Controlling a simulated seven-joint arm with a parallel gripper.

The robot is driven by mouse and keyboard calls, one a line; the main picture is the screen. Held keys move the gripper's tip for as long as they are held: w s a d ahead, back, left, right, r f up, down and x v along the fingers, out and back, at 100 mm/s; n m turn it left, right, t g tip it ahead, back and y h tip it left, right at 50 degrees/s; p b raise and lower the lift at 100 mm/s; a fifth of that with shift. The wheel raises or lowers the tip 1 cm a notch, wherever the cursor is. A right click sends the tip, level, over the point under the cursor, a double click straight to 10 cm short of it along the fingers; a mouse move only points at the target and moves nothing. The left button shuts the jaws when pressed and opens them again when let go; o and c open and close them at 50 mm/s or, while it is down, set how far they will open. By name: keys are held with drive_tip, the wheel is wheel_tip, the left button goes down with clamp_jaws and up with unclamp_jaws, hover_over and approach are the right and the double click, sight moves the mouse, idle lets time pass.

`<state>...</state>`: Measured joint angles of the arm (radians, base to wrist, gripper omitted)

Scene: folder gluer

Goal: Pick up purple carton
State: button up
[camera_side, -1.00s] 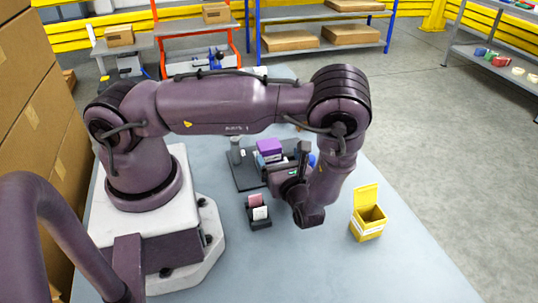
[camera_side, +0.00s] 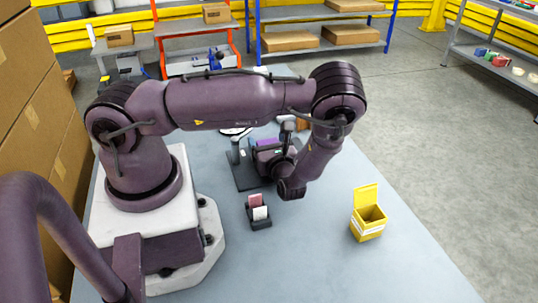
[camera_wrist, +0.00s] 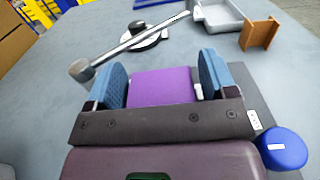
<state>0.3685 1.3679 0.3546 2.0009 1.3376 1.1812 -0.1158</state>
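The purple carton (camera_wrist: 162,87) lies between the two blue finger pads of my gripper (camera_wrist: 161,72) in the wrist view. A thin gap shows beside the right pad; the left pad is very near the carton's edge, and I cannot tell whether it touches. The gripper looks open around the carton. In the side view only part of the carton (camera_side: 266,143) shows behind my gripper, over the dark platform (camera_side: 243,178). My wrist hides the fingers and the rest of the carton there.
A metal post with a bar (camera_wrist: 135,42) stands left of the gripper. A blue round object (camera_wrist: 284,149) is at the right. A grey tray (camera_wrist: 222,17) and brown holder (camera_wrist: 260,34) stand beyond. A card holder (camera_side: 260,222) and open yellow box (camera_side: 368,229) stand nearer the side camera.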

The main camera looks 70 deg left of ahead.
sight(271, 141)
drive_tip(key=c, duration=0.7)
drive_tip(key=shift+r, duration=0.15)
wheel_tip(271, 141, up, 9)
drive_tip(key=shift+f, duration=0.1)
drive_tip(key=shift+w+d+r+m+t+h, duration=1.5)
drive_tip(key=shift+w+d+m+t, duration=0.5)
drive_tip(key=shift+d+t, duration=0.85)
drive_tip(key=shift+w+d+r+m+t+h, duration=1.45)
drive_tip(key=shift+w+d+m+t, duration=0.75)
drive_tip(key=shift+d, duration=0.95)
drive_tip(key=shift+w+d+r+m+t+h, duration=1.3)
drive_tip(key=shift+w+d+m+t+h, duration=0.5)
drive_tip(key=shift+d+t, duration=1.15)
drive_tip(key=shift+s, duration=0.1)
